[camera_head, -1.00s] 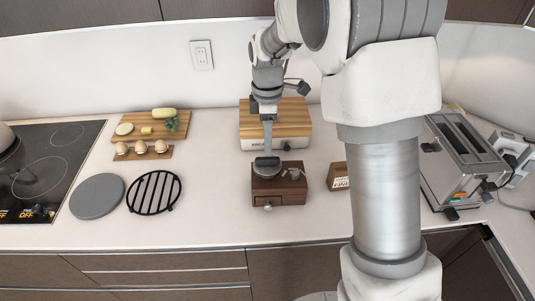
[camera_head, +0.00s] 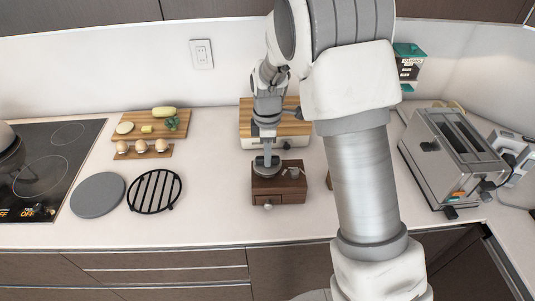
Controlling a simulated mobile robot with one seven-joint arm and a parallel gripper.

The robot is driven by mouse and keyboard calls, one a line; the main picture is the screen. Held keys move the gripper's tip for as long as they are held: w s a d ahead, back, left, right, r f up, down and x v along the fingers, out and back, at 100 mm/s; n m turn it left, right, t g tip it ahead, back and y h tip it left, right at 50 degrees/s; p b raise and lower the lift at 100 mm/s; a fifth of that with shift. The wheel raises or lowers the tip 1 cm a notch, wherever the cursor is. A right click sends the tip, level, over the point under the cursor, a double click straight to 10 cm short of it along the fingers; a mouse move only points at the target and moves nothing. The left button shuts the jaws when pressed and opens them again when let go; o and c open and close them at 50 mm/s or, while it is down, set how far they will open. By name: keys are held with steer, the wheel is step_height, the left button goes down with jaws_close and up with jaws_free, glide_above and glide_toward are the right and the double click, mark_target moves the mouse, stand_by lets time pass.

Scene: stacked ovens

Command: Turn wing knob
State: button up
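A small dark wooden box (camera_head: 262,191) with a front drawer and a round pale knob (camera_head: 268,207) stands on the counter in the head camera view. A round grey metal dish (camera_head: 259,170) sits on its top left. A small light metal piece (camera_head: 291,172), possibly the wing knob, is on its top right; its shape is too small to make out. My gripper (camera_head: 268,160) points down over the dish, left of that metal piece. Its fingertips overlap the dish in the picture, and I cannot tell whether they touch it or how far apart they are.
Behind the box lies a white appliance with a wooden top (camera_head: 246,119). A toaster (camera_head: 452,155) stands at the right, and a teal-topped carton (camera_head: 409,68) behind my arm. A round black rack (camera_head: 155,192) and grey disc (camera_head: 97,195) lie left, with clear counter between rack and box.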

jaws_close()
steer(key=shift+m, duration=0.3)
